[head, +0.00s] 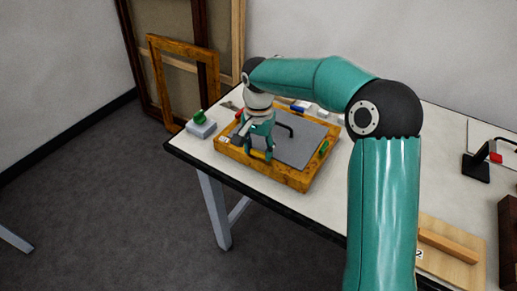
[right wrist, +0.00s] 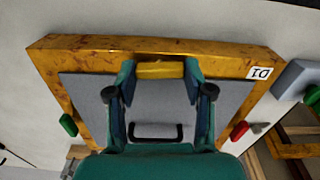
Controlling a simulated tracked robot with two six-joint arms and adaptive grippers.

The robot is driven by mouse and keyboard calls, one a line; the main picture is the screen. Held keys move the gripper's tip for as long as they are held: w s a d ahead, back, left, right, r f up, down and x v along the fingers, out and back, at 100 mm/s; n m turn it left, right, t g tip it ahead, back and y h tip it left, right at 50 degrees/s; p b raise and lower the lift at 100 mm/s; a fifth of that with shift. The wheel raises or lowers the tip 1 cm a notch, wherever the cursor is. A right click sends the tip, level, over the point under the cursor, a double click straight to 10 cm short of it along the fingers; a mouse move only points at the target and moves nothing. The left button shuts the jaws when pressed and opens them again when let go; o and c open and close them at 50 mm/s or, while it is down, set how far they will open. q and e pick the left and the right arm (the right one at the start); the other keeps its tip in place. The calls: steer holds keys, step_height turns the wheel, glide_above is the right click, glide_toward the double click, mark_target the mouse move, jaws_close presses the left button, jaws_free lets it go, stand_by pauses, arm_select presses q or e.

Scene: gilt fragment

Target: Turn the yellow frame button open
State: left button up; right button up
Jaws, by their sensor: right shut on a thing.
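The yellow frame button (right wrist: 160,70) sits at the middle of one rail of the gilt frame (right wrist: 90,50), its long side running along that rail. In the head view it shows partly (head: 259,155) behind my fingers. My right gripper (right wrist: 160,72) reaches down over the frame and is shut on the yellow button, one finger at each end. It also shows in the head view (head: 258,150). A grey backing panel (head: 298,147) with a black handle (right wrist: 155,131) lies in the frame. Whether the button overlaps the panel is hard to tell. My left gripper is not in view.
A green button (head: 324,148) and a red button (right wrist: 239,130) sit on other rails. A grey block with a green piece (head: 201,128) stands left of the frame on the white table (head: 190,146). A wooden board (head: 455,265) lies right.

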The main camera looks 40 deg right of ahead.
mark_target(258, 151)
steer(key=shift+w+r+m, duration=0.1)
steer(key=shift+m, duration=0.4)
steer(key=o, duration=1.2)
steer(key=shift+c, duration=0.2)
step_height(258, 151, up, 12)
